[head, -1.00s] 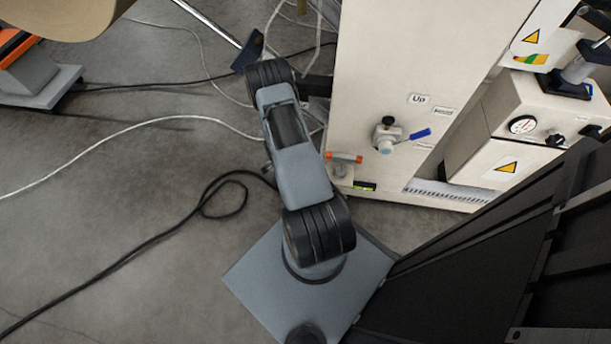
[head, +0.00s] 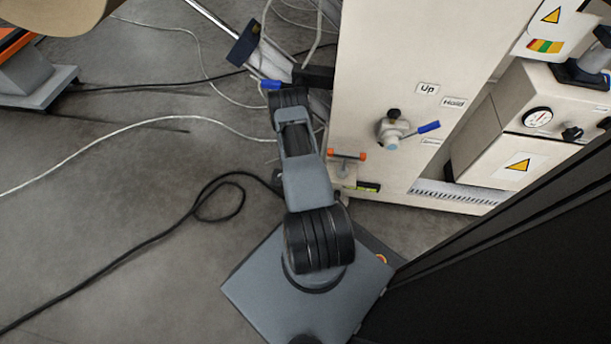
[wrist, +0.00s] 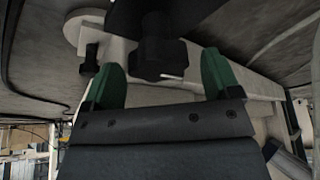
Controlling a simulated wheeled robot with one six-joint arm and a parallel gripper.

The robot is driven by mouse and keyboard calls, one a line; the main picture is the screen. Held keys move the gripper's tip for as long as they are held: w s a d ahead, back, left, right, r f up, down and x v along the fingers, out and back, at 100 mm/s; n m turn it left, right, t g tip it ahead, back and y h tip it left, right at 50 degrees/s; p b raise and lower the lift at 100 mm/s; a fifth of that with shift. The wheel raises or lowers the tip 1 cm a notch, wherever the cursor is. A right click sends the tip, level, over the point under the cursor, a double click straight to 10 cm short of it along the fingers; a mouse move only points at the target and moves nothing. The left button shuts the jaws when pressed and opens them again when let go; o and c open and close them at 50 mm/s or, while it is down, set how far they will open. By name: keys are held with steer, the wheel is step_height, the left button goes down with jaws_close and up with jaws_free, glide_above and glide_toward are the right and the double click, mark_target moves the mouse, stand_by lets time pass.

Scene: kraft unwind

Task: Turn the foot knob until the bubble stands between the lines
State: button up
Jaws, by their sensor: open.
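In the wrist view a black lobed knob (wrist: 160,52) hangs on a dark stem under a pale machine part. My gripper (wrist: 160,80) has its two green fingers apart, one on each side of the knob as seen. No contact shows, and I cannot tell how deep the knob sits between them. In the head view a small yellow-green level vial (head: 367,187) sits low on the cream machine (head: 375,90). It is too small there to show the bubble or lines. My gripper is not clearly visible in the head view.
An orange-ended handle (head: 347,155) and a valve with a blue lever (head: 428,127) stick out of the machine front. A smaller cabinet with a gauge (head: 537,117) stands right. Black cable (head: 150,254) and white cable (head: 150,123) lie on the grey floor at left.

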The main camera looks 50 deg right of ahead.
steer(key=shift+c, duration=0.2)
steer(key=c, duration=0.9)
steer(key=shift+d+n+t+b, duration=0.15)
steer(key=shift+n+t, duration=0.35)
steer(key=shift+n, duration=0.75)
steer(key=shift+a+n+t+b, duration=0.15)
steer(key=shift+n+t, duration=0.35)
steer(key=shift+n, duration=0.75)
steer(key=shift+d, duration=0.1)
steer(key=o, duration=0.9)
steer(key=shift+o, duration=0.2)
steer(key=shift+m, duration=0.4)
